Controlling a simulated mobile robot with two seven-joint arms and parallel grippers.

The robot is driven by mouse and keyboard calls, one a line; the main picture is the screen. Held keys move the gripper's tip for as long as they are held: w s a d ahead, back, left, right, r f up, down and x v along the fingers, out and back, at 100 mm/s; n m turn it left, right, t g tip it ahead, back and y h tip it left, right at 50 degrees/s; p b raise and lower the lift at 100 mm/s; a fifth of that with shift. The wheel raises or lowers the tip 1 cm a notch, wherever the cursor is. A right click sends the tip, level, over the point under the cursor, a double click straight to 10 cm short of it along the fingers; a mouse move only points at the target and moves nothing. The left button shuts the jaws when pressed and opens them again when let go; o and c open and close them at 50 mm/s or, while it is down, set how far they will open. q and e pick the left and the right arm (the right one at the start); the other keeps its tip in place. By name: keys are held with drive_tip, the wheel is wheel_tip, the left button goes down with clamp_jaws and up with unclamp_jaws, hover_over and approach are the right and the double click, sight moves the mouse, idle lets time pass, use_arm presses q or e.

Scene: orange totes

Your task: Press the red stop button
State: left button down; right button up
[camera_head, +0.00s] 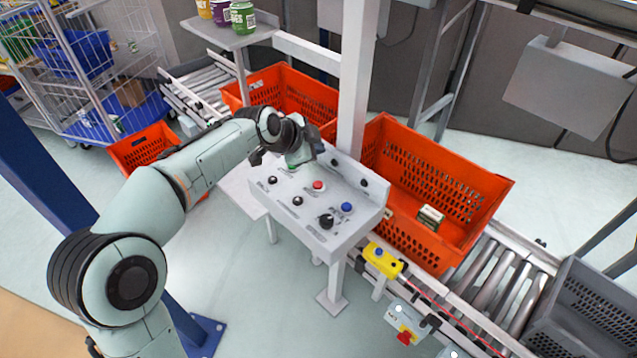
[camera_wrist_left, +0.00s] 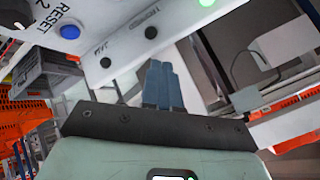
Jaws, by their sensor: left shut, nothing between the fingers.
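A light grey control panel (camera_head: 305,228) stands on a post in the head view. A small red button (camera_head: 318,186) is on its top face, left of the blue button (camera_head: 347,207). My left gripper (camera_head: 313,152) is at the panel's far edge, behind the red button and apart from it in the picture. In the left wrist view its blue-grey fingers (camera_wrist_left: 162,85) are closed together and empty, in front of the panel's side with black knobs. The blue button, labelled RESET, shows there (camera_wrist_left: 70,31); the red button does not. My right gripper is not in view.
A black dial (camera_head: 326,221) sits on the panel. A white upright post (camera_head: 355,80) rises behind it. Orange totes (camera_head: 440,165) stand on the roller conveyor (camera_head: 480,275). A yellow button box (camera_head: 383,260) and a red knob (camera_head: 405,338) are lower right.

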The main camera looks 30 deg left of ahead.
use_arm(q)
drive_tip(key=b, duration=0.6)
hover_over(316, 187)
wheel_tip(316, 187, down, 8)
drive_tip(key=shift+f, duration=0.4)
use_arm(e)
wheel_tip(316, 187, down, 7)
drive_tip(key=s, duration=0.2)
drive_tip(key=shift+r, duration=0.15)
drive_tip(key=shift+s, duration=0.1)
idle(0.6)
use_arm(q)
drive_tip(key=shift+f+b, duration=0.4)
drive_tip(key=shift+b, duration=0.25)
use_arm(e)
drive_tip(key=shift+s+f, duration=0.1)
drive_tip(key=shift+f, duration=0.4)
use_arm(q)
drive_tip(key=shift+f+b, duration=0.5)
drive_tip(key=shift+b, duration=0.05)
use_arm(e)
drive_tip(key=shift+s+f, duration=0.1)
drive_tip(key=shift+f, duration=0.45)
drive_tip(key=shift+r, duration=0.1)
use_arm(q)
drive_tip(key=shift+r+p, duration=0.6)
drive_tip(key=shift+r, duration=0.3)
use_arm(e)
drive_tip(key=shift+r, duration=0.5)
